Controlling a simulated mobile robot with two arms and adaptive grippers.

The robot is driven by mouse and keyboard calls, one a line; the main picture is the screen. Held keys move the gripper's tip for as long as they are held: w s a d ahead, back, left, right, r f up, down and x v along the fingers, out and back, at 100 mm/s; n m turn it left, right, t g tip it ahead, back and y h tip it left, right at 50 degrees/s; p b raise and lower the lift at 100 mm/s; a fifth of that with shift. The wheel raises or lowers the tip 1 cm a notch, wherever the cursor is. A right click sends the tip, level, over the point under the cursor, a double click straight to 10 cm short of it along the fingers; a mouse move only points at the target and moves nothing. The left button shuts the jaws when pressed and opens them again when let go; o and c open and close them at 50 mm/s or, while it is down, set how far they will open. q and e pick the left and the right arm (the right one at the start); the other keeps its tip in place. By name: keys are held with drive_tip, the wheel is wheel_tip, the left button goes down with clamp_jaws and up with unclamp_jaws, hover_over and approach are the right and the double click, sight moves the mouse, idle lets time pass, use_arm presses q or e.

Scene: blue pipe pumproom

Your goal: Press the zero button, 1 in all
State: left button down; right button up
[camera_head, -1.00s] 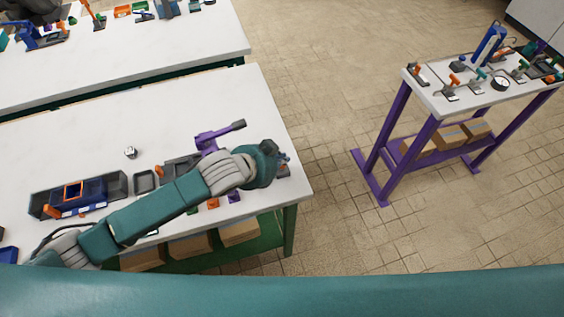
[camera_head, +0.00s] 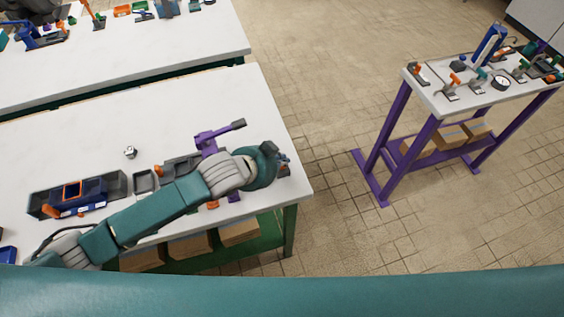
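My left arm reaches in from the lower left across the near white table (camera_head: 90,150). My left gripper (camera_head: 284,163) is at the table's right end, past the teal wrist, and mostly hidden by it. I cannot tell whether its fingers are open or shut. A small dark and reddish thing shows beside the gripper, too small to make out. I cannot pick out the zero button; it may be hidden under the wrist. My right gripper is not in view.
A purple lever device (camera_head: 216,138) stands just behind my forearm. A dark tray with a blue bin (camera_head: 85,196), a small grey tray (camera_head: 146,181) and a small metal cube (camera_head: 130,152) lie to the left. A purple-legged stand (camera_head: 437,103) with valves and a gauge is at the right.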

use_arm(q)
drive_tip(key=shift+f, duration=0.5)
drive_tip(key=shift+r, duration=0.1)
idle(0.5)
drive_tip(key=shift+r+p, duration=1.2)
drive_tip(key=shift+r, duration=0.05)
wheel_tip(320, 180, up, 5)
drive_tip(key=p, duration=0.5)
drive_tip(key=shift+r+p, duration=0.1)
drive_tip(key=shift+p, duration=0.2)
